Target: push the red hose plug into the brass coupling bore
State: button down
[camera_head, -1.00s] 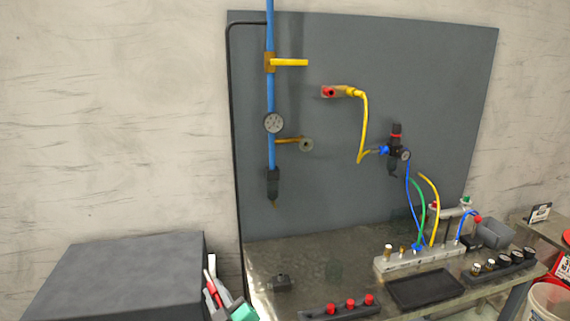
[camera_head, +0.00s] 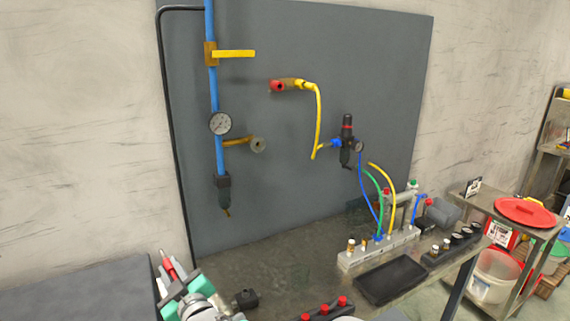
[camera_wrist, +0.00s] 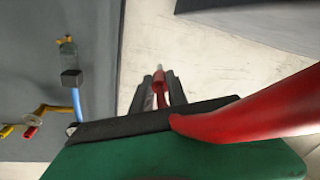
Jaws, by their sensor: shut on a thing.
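My gripper (camera_wrist: 158,90) is shut on the red hose plug (camera_wrist: 159,76), whose pale tip sticks out past the fingers in the wrist view. A thick red hose (camera_wrist: 255,108) runs off to the right there. In the head view my gripper (camera_head: 172,272) is at the lower left, with the red plug (camera_head: 169,266) tilted up in it. The brass coupling (camera_head: 240,142) juts right from the blue pipe and ends in a round grey face (camera_head: 258,145). The plug is well apart from it, lower and to the left. The bore's inside is too small to see.
A blue pipe (camera_head: 214,85) with a gauge (camera_head: 220,123) and yellow lever (camera_head: 234,53) runs down the grey panel (camera_head: 385,90). A red fitting (camera_head: 278,86) with a yellow hose is above right. The bench (camera_head: 230,265) holds a manifold (camera_head: 378,248) and black tray (camera_head: 390,280).

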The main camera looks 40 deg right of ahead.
jog(key=d+r+m+h+b, duration=0.1)
jog(key=d+r+m+h, duration=0.1)
jog(key=d+r, duration=0.6)
jog(key=d+r+m+h+b, duration=0.1)
jog(key=d+r+m, duration=0.3)
jog(key=d, duration=0.7)
jog(key=s+d+r+m, duration=0.1)
jog(key=s+d+r, duration=0.7)
jog(key=d+r, duration=0.1)
jog(key=shift+s+d+r+g, duration=0.2)
jog(key=shift+s+r+g, duration=0.1)
jog(key=shift+r, duration=0.35)
jog(key=shift+f+b, duration=0.2)
jog(key=shift+b, duration=0.45)
jog(key=shift+r+x, duration=0.2)
jog(key=shift+x, duration=2.6)
